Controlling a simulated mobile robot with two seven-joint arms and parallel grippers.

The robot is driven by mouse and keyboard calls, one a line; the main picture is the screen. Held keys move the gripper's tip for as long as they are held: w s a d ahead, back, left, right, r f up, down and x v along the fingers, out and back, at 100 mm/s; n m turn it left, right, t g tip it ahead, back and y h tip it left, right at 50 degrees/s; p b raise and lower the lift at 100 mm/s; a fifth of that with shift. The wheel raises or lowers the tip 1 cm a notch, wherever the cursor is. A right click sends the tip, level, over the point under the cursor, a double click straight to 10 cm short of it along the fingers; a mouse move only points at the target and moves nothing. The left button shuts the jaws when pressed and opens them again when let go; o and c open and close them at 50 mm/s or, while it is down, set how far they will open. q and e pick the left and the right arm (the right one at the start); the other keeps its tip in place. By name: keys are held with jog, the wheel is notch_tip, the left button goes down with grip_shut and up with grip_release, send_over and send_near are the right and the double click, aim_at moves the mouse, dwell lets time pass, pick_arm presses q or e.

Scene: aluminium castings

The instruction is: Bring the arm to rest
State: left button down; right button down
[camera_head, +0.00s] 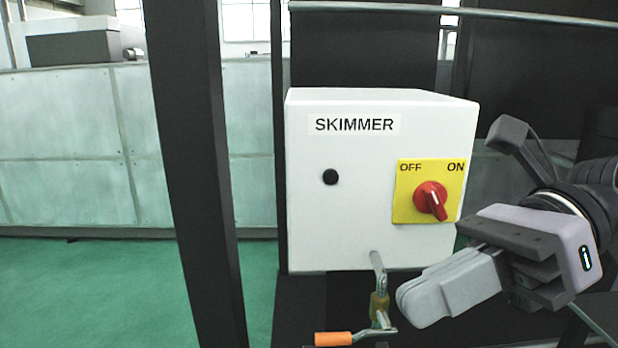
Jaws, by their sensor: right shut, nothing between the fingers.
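My right gripper (418,298) is at the lower right, its arm coming in from the right edge. Its grey fingers are shut together and empty, pointing left and slightly down. It appears in front of the lower right corner of a white box labelled SKIMMER (330,225). A red rotary knob (431,200) sits on a yellow OFF/ON plate (405,208) above the gripper; the fingers are apart from it. My left gripper is not in view.
Just left of the fingertips, a small brass valve (379,305) with an orange-ended lever (333,339) hangs under the box; I cannot tell the gap in depth. A dark post (195,170) stands left of the box. Green floor (100,290) is clear at lower left.

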jog(key=w+f+m+t+y, duration=0.2)
jog(key=w+m+t+y, duration=0.75)
jog(key=m, duration=0.65)
jog(key=w+d+f+m+t+h, duration=0.25)
jog(key=f+m+t+h, duration=0.35)
jog(key=m, duration=0.4)
jog(key=w+d+f+m+t+h, duration=0.1)
jog(key=d+f+m+t+h, duration=0.25)
jog(key=f+m+t, duration=0.6)
jog(key=s+d+f+m+g+h+p, duration=0.1)
jog(key=d+f+m+g+h, duration=0.1)
jog(key=f+m+h, duration=0.4)
jog(key=s+d+f+m+g+h, duration=0.1)
jog(key=s+f+m+g+h, duration=0.2)
jog(key=f, duration=0.5)
jog(key=s+d+f+m+g+h, duration=0.1)
jog(key=s+f+m+g+h, duration=0.1)
jog(key=s+f+m+g, duration=0.4)
jog(key=s+f, duration=0.5)
jog(key=f, duration=0.4)
jog(key=shift+s+d+f, duration=0.3)
